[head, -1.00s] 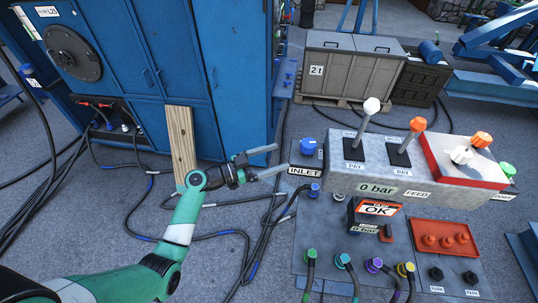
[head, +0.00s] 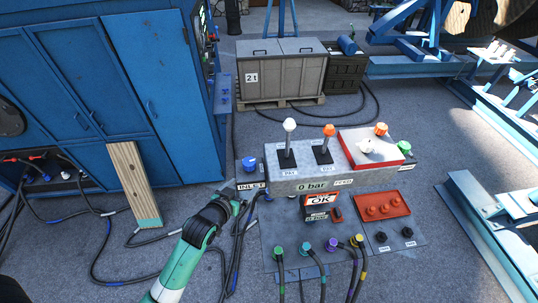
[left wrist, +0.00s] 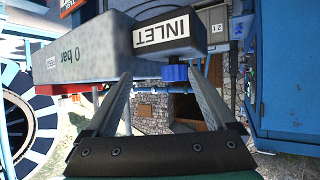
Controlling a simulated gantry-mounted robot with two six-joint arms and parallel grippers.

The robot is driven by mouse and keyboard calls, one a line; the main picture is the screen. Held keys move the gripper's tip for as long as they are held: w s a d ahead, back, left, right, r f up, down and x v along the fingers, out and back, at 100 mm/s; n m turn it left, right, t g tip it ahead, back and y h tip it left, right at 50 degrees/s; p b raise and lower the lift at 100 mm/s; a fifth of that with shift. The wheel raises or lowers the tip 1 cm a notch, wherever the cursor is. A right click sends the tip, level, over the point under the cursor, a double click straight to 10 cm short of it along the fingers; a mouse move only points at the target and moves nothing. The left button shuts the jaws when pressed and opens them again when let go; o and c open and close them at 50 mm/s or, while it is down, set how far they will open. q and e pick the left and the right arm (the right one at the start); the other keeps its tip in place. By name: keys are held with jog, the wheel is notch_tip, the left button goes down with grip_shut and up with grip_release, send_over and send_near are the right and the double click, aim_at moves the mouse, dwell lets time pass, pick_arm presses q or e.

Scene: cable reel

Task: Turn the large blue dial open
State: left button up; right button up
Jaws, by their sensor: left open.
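The large blue dial (head: 249,164) is at the left end of the grey control box, just behind the INLET label (head: 251,186). In the left wrist view the blue dial (left wrist: 174,72) shows beside the black INLET block (left wrist: 167,36), between my finger lines and nearer the right finger. My left gripper (head: 238,192) is just in front of the INLET end of the box in the head view, its fingers hard to make out there. In the left wrist view my left gripper (left wrist: 160,78) is open, with nothing held. I cannot tell whether a finger touches the dial. My right gripper is not in view.
The grey control box (head: 330,177) carries two levers, white-topped (head: 289,125) and orange-topped (head: 328,131), and a red panel (head: 370,147). Cables with coloured plugs lie in front. A blue cabinet (head: 160,70) and a leaning plank (head: 133,180) stand to the left.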

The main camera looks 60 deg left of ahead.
aim_at(248, 163)
pick_arm(q)
notch_tip(248, 163, up, 4)
jog(key=a+n+y, duration=0.1)
jog(key=y, duration=0.1)
jog(key=x, duration=1.1)
jog(key=shift+a+f, duration=0.3)
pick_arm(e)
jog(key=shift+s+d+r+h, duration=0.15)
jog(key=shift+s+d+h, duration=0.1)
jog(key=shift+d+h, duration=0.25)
